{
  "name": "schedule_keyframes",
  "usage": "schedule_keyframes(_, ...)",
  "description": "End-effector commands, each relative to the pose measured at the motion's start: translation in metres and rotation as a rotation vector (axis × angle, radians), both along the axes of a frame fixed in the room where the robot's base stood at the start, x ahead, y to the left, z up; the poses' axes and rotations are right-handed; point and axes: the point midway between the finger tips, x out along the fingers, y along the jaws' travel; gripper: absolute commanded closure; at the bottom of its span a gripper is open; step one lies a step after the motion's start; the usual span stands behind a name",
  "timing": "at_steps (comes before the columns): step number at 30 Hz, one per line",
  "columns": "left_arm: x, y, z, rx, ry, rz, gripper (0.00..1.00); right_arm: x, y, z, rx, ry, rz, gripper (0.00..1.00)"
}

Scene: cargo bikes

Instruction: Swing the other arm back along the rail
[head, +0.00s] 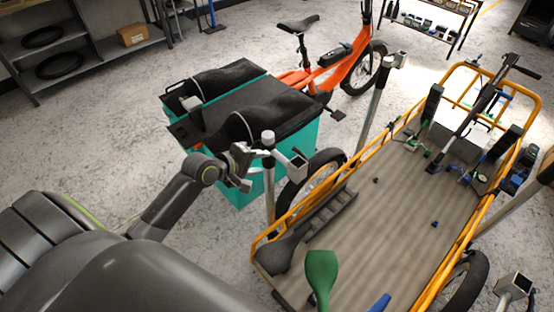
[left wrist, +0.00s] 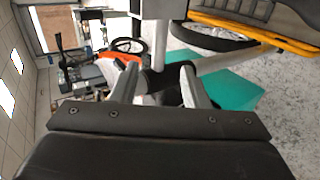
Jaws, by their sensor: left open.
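My left gripper (head: 244,166) is open, just left of a pale upright post (head: 269,178) with a short arm ending in a grey block (head: 295,161). The post stands beside the yellow rail (head: 308,198) of the cargo deck (head: 385,215). In the left wrist view, the fingers of my left gripper (left wrist: 160,88) are apart, with a dark part and pale bars beyond them; I cannot tell whether they touch. A similar post (head: 372,115) with a block-ended arm (head: 400,59) stands farther along the same rail. My right gripper is not in view.
A teal box (head: 253,190) with black covers stands left of the near post, by an orange bike (head: 340,70). A green tool (head: 321,272) and a dark saddle (head: 278,254) lie at the deck's near end. The deck's middle is mostly clear.

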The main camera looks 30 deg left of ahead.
Motion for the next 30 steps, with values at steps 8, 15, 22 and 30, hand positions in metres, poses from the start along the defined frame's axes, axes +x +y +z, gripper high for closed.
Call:
schedule_keyframes(8, 0.038, -0.013, -0.026, -0.001, 0.0, 0.002, 0.59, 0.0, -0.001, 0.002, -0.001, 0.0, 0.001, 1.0)
schedule_keyframes(15, 0.06, -0.02, -0.042, 0.001, 0.0, 0.001, 0.59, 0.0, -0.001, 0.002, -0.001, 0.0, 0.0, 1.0)
schedule_keyframes(22, 0.067, -0.023, -0.047, 0.001, 0.0, 0.0, 0.59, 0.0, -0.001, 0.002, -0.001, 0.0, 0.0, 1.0)
schedule_keyframes(30, 0.067, -0.023, -0.048, 0.002, -0.001, 0.001, 0.61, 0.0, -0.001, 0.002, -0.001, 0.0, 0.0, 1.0)
